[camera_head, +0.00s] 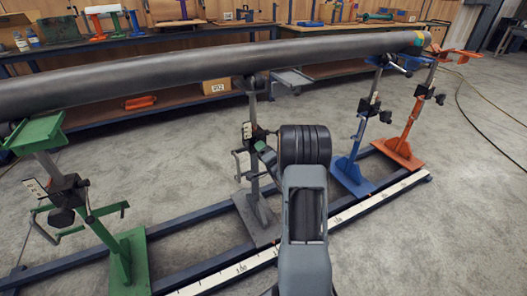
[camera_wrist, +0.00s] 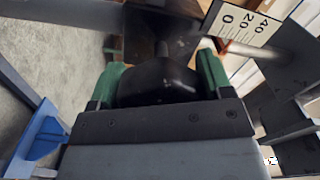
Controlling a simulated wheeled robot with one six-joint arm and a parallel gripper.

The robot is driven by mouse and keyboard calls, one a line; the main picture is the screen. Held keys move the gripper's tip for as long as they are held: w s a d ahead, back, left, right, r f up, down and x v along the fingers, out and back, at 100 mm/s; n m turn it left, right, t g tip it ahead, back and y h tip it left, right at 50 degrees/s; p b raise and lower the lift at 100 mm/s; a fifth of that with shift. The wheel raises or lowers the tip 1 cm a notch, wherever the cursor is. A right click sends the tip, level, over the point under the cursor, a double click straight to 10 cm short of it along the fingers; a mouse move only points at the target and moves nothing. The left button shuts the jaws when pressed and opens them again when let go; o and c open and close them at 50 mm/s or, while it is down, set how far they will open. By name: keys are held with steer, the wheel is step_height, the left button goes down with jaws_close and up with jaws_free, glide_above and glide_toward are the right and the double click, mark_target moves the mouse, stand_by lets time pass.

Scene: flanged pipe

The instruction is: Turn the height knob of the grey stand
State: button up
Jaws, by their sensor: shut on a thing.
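The grey stand (camera_head: 256,215) is in the middle of the rail frame, between the green and blue stands. My gripper (camera_head: 266,153) is at the stand's collar, partly hidden by my own wrist in the head view. In the wrist view, the green-padded jaws (camera_wrist: 160,78) are shut on the black height knob (camera_wrist: 155,82), one pad on each side. A white scale plate (camera_wrist: 241,22) with black marks is just beyond the knob. The knob is hidden in the head view.
The green stand (camera_head: 130,262) is at left; the blue stand (camera_head: 352,176) and orange stand (camera_head: 404,152) are at right. The pipe spans above them. A white ruler strip (camera_head: 350,211) lies along the front rail. Open concrete floor lies in front at right.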

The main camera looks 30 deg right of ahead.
steer(key=shift+m, duration=0.3)
stand_by(0.4)
steer(key=o, duration=0.9)
steer(key=s+p, duration=0.1)
steer(key=s, duration=0.3)
steer(key=s+a+p, duration=0.1)
steer(key=s, duration=0.4)
steer(key=s+p, duration=0.1)
steer(key=s, duration=0.3)
steer(key=shift+s+a, duration=0.35)
steer(key=shift+a, duration=0.05)
